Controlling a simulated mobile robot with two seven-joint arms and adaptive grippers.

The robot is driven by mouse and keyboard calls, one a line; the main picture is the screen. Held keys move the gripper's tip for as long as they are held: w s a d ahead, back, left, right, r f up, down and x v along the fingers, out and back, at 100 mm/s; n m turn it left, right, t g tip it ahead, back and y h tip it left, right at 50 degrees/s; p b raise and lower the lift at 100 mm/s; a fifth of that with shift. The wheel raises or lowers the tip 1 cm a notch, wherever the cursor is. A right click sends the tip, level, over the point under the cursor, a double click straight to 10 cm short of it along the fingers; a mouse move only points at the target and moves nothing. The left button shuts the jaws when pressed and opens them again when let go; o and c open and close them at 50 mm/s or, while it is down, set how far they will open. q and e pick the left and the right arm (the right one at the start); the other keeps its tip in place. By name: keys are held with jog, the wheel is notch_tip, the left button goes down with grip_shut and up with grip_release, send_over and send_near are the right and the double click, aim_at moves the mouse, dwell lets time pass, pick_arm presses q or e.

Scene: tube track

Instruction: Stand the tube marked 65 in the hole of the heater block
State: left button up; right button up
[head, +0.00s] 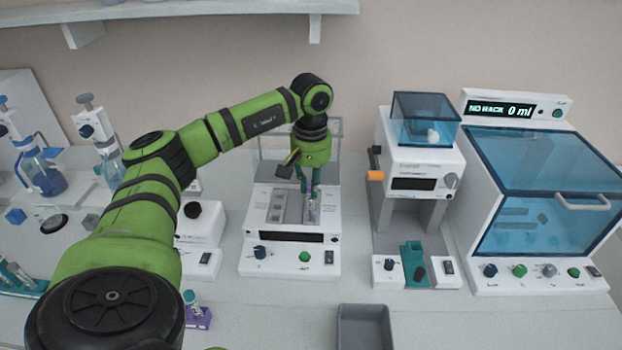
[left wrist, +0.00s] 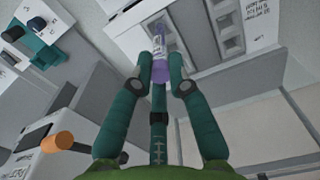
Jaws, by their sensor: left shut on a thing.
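My left gripper (head: 310,192) points down over the right side of a white block device (head: 255,240) in the middle of the bench. That device has grey blocks with holes on top. The left wrist view shows my left gripper (left wrist: 160,88) shut on a small tube with a purple part (left wrist: 160,70) and a pale label. The tube's mark is too small to read. A grey block (left wrist: 232,40) with square-looking holes lies close to the tube. Whether the tube's lower end is inside a hole cannot be told. My right gripper is not in view.
A device with an orange knob (head: 375,175) and a blue-lidded box stands to the right, beside a blue-windowed cabinet (head: 545,185). A grey tray (head: 364,328) lies at the front. A small purple rack (head: 198,318) with a tube stands front left.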

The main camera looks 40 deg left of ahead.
pick_arm(q)
jog(key=shift+f, duration=0.1)
dwell(0.3)
jog(key=shift+f+b, duration=0.45)
jog(key=shift+f, duration=0.1)
jog(key=o, duration=0.9)
notch_tip(320, 180, up, 12)
dwell(0.4)
dwell(0.5)
